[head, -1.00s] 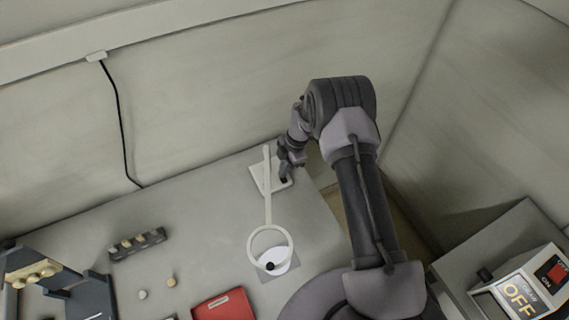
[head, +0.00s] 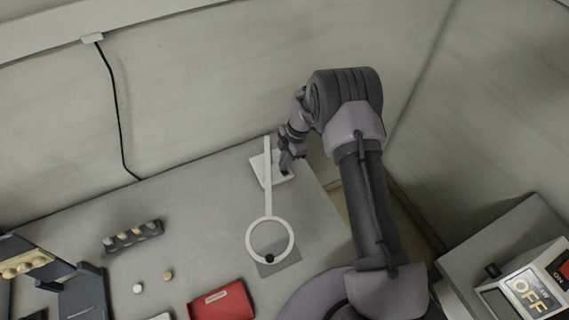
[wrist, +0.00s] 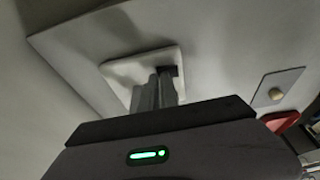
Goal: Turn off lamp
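The lamp has a white base plate (head: 262,170) near the table's back right corner. A white arm runs from it to a white ring (head: 249,241) over a grey square pad (head: 285,259). The area inside the ring is now grey, not bright. My gripper (head: 285,171) points down at the right part of the base. In the wrist view, its fingers (wrist: 160,84) are close together with nothing seen between them. Their tips are at a dark switch (wrist: 174,71) on the white base (wrist: 113,70); contact cannot be made out exactly.
A red box (head: 222,303), two small knobs and a dark rack (head: 133,236) of several pegs lie to the left. A dark stand (head: 62,272) is at far left. A box marked OFF (head: 535,285) stands on a separate surface at right.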

